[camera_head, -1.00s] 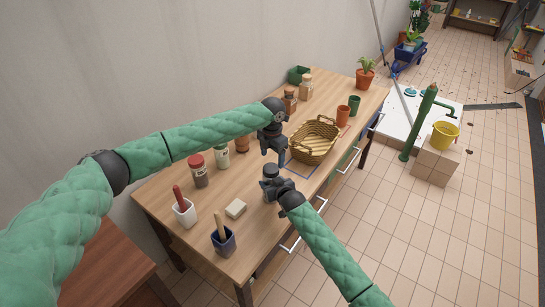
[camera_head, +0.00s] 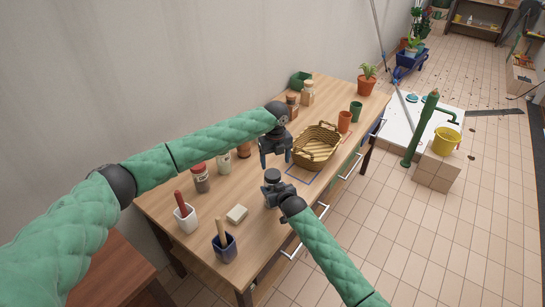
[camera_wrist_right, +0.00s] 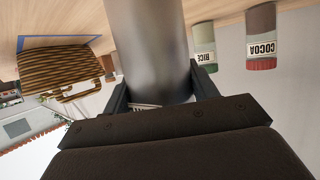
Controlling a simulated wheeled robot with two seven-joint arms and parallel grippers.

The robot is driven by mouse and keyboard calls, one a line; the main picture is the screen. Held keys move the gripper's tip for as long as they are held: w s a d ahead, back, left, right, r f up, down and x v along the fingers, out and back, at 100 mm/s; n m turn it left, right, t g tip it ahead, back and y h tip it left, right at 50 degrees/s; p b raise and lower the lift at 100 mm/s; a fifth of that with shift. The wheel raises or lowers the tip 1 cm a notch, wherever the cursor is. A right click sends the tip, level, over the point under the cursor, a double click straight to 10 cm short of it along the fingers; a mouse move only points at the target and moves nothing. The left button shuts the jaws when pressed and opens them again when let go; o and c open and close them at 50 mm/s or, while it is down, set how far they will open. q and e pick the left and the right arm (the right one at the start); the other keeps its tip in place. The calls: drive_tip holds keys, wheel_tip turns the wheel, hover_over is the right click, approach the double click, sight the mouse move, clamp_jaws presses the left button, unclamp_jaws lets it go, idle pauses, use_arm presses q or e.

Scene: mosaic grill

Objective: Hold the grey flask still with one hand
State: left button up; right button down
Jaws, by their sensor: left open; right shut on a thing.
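The grey flask (camera_wrist_right: 148,45) stands large in the right wrist view, between the fingers of my right gripper (camera_wrist_right: 160,90). In the head view its dark grey top (camera_head: 272,175) shows near the table's front edge. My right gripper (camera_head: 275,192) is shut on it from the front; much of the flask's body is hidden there. My left gripper (camera_head: 275,160) is open and empty, pointing down just behind the flask and apart from it.
A wicker basket (camera_head: 317,147) stands right of the left gripper, by a blue outline (camera_head: 303,174) on the table. Jars, including a cocoa jar (camera_wrist_right: 262,35) and a rice jar (camera_wrist_right: 204,45), stand behind. A pale block (camera_head: 237,214) lies left of the flask.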

use_arm(q)
drive_tip(key=n, duration=0.5)
drive_tip(key=shift+r+n, duration=0.15)
drive_tip(key=shift+n, duration=0.15)
drive_tip(key=n, duration=0.4)
drive_tip(key=shift+s+d+r, duration=0.1)
drive_tip(key=n, duration=0.4)
drive_tip(key=shift+r, duration=0.1)
drive_tip(key=n, duration=0.5)
drive_tip(key=shift+r+n, duration=0.1)
drive_tip(key=shift+n, duration=0.3)
drive_tip(key=n, duration=0.4)
drive_tip(key=shift+r, duration=0.15)
drive_tip(key=n, duration=0.6)
drive_tip(key=shift+a+r, duration=0.1)
drive_tip(key=shift+a, duration=0.2)
drive_tip(key=n, duration=0.4)
drive_tip(key=shift+a, duration=0.15)
drive_tip(key=n, duration=0.4)
drive_tip(key=shift+a+r+n, duration=0.15)
drive_tip(key=shift+n, duration=0.15)
